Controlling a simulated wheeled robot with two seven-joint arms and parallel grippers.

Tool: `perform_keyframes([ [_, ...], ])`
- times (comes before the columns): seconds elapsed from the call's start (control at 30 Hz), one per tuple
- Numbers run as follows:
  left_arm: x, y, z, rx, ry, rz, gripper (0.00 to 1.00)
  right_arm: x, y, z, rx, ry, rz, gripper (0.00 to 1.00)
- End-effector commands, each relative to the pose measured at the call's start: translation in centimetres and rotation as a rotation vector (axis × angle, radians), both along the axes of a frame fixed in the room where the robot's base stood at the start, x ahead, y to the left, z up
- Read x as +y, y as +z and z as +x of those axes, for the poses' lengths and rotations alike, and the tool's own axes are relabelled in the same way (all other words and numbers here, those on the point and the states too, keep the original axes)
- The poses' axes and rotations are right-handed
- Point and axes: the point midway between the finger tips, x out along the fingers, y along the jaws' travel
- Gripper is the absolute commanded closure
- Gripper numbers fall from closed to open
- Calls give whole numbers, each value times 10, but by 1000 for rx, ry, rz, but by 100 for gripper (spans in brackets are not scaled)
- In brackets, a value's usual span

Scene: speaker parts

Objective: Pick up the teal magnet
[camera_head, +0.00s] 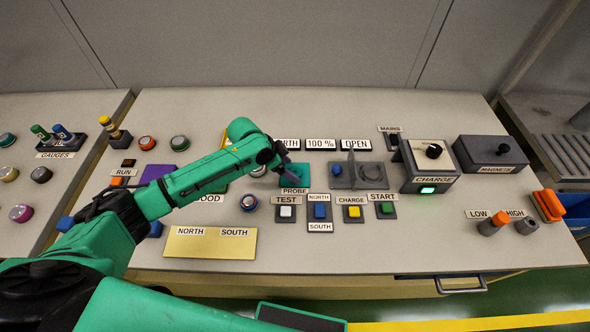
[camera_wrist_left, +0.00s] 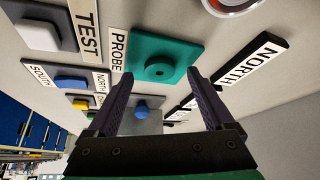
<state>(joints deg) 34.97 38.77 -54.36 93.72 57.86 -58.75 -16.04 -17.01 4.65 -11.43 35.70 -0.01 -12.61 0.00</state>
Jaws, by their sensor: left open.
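A teal round magnet (camera_head: 7,139) sits at the far left edge of the head view, on the left table. My left gripper (camera_head: 283,175) is far to its right, over the teal probe pad (camera_head: 295,171). In the left wrist view its two dark fingers (camera_wrist_left: 160,95) stand wide apart and empty, with the square teal pad (camera_wrist_left: 165,60) and its round raised centre beyond them. My right gripper is not in view.
Several push buttons line the front. The charge box (camera_head: 430,165) stands to the right.

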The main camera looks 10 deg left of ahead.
Motion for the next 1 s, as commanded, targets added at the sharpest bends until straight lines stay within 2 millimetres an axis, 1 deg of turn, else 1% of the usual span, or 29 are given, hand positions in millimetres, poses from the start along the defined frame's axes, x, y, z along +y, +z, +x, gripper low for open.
perform_keyframes([
  [0.1, -4, -8, 2, 0, -2, 1, 14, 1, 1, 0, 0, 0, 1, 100],
  [0.23, -3, -8, 2, -1, -2, 1, 14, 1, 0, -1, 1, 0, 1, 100],
  [0.27, -3, -8, 2, -1, -2, 1, 18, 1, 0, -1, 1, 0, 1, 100],
  [0.3, -3, -8, 2, -1, -2, 1, 33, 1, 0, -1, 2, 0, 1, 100],
  [0.37, -3, -8, 2, 0, -1, 0, 56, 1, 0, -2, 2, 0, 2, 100],
  [0.4, -3, -7, 2, 0, -1, 0, 71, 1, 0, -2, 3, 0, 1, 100],
  [0.47, -3, -7, 2, 0, -1, 0, 94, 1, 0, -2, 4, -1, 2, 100],
  [0.5, -3, -7, 2, 0, -1, 0, 100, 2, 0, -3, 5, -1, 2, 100],
  [0.73, -3, -6, 2, -2, 0, 0, 100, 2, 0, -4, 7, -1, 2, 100],
  [0.83, -3, -1, 3, -3, 0, 0, 100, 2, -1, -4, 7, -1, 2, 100],
  [0.93, -3, 13, 3, -4, -1, -2, 100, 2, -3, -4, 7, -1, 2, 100],
  [0.97, -3, 19, 3, -6, -2, -1, 100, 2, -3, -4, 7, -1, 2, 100],
  [1.0, -3, 30, 4, -7, -1, -1, 100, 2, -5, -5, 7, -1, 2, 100],
])
